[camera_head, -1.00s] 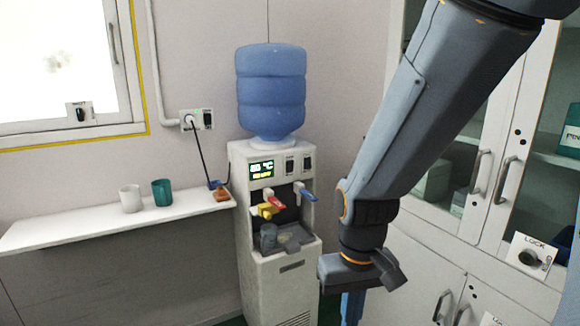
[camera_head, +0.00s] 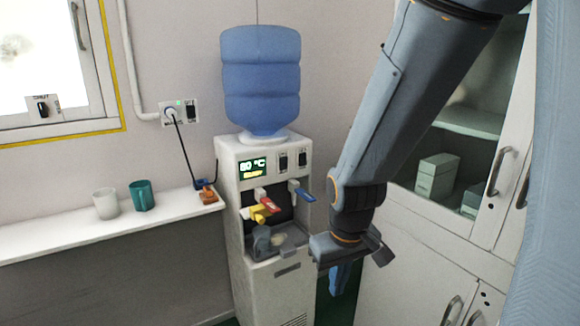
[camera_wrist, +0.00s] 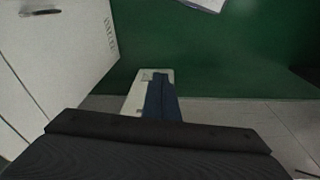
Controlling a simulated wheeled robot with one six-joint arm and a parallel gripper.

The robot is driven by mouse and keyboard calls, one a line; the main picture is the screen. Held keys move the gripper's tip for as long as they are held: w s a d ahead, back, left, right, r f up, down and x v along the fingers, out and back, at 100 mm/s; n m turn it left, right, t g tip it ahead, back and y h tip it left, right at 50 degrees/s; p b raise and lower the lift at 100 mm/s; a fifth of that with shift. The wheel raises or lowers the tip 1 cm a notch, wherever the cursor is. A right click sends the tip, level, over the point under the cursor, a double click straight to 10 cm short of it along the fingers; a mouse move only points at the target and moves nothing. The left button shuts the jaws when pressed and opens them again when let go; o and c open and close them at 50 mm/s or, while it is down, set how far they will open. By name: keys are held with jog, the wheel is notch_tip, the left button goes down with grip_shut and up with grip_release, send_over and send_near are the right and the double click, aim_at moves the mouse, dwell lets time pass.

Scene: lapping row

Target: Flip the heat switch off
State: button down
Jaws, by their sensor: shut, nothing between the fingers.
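The water dispenser (camera_head: 233,158) stands against the wall with a blue bottle on top. Two dark rocker switches sit on its front panel, a left one (camera_head: 283,161) and a right one (camera_head: 302,158), beside a lit display (camera_head: 253,168) that seems to read 80 °C. Their labels are too small to read, so I cannot tell which is the heat switch. My gripper (camera_head: 338,282) points down, right of the dispenser and well below the switches, apart from them. Its blue fingers (camera_wrist: 160,98) are shut and empty in the wrist view.
Red and blue tap levers (camera_head: 271,204) stick out below the panel. A shelf (camera_head: 60,235) at the left bears a white cup (camera_head: 106,203) and a teal cup (camera_head: 142,196). A wall socket (camera_head: 180,112) holds a plug. A cabinet (camera_head: 420,255) stands close at the right.

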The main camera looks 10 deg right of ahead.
aim_at(285, 161)
jog(key=w+d+n+t, duration=0.2)
jog(key=w+n+t, duration=0.25)
jog(key=w, duration=0.65)
jog(key=w+d+n+t, duration=0.2)
jog(key=w+n+t, duration=0.25)
jog(key=w, duration=0.65)
jog(key=w+r+n+t+y+p, duration=0.1)
jog(key=w+r+n+t+y, duration=0.5)
jog(key=n, duration=0.4)
notch_tip(285, 161, up, 2)
jog(key=shift+w+a+n+t, duration=0.3)
jog(key=shift+w+n+t, duration=0.1)
jog(key=shift+w+t, duration=0.45)
jog(key=shift+w, duration=0.1)
jog(key=p+x, duration=0.3)
jog(key=x, duration=1.1)
jog(key=shift+a+p, duration=0.1)
jog(key=shift+p, duration=0.25)
